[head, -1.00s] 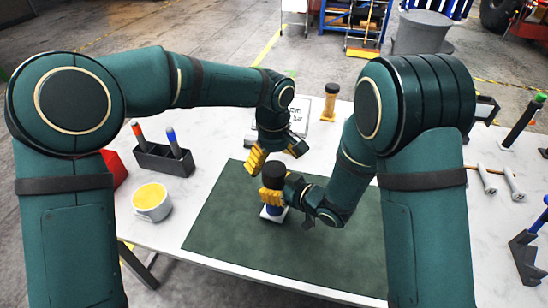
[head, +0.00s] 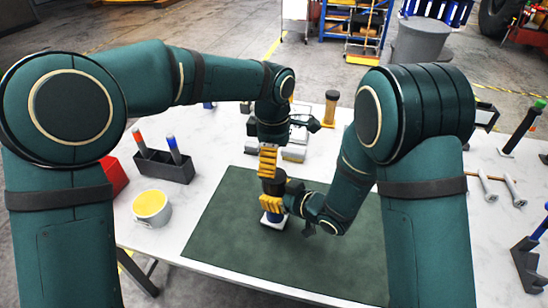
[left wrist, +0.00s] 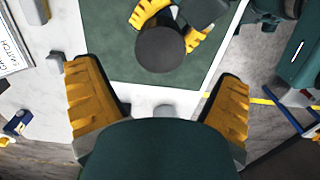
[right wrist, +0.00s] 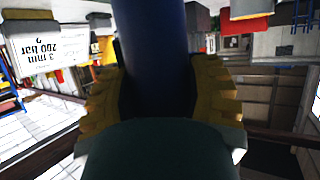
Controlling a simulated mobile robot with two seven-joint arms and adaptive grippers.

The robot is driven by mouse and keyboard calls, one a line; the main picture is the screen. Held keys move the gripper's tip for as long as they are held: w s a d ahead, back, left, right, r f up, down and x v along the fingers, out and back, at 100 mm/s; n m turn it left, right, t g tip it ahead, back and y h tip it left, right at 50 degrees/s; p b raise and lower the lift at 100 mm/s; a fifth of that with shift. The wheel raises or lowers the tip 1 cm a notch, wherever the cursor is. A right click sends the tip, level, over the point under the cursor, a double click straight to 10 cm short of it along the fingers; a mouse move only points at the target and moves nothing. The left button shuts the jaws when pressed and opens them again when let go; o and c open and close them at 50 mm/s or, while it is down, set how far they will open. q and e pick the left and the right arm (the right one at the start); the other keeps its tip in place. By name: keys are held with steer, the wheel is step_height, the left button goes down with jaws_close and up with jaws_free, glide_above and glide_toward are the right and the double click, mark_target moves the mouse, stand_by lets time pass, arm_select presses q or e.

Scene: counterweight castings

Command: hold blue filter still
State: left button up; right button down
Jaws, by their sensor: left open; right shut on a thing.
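The blue filter (head: 271,217) stands upright on a small white base on the green mat (head: 225,225). Its dark cap (left wrist: 160,50) is seen from above in the left wrist view, with yellow right fingers on both sides. My right gripper (head: 272,204) is shut around the filter's body, hiding much of it; the blue cylinder (right wrist: 152,45) fills the space between its fingers in the right wrist view. My left gripper (head: 267,163) is open and empty, just above and behind the cap. I cannot tell whether it touches the cap.
A black holder (head: 165,166) with red- and blue-tipped tools, a yellow-topped tub (head: 150,206) and a red bin (head: 114,176) are at left. An amber bottle (head: 331,108) stands behind. Metal parts (head: 483,186) lie at right. The front of the mat is clear.

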mark_target(275, 182)
arm_select(q)
steer(key=shift+d+f, duration=0.1)
steer(key=shift+f, duration=3.9)
steer(key=c, duration=1.2)
steer(key=m, duration=0.5)
steer(key=shift+c, duration=0.2)
steer(key=m, duration=0.4)
steer(key=shift+m, duration=0.4)
steer(key=shift+r, duration=0.1)
steer(key=o, duration=1.4)
steer(key=shift+c, duration=0.2)
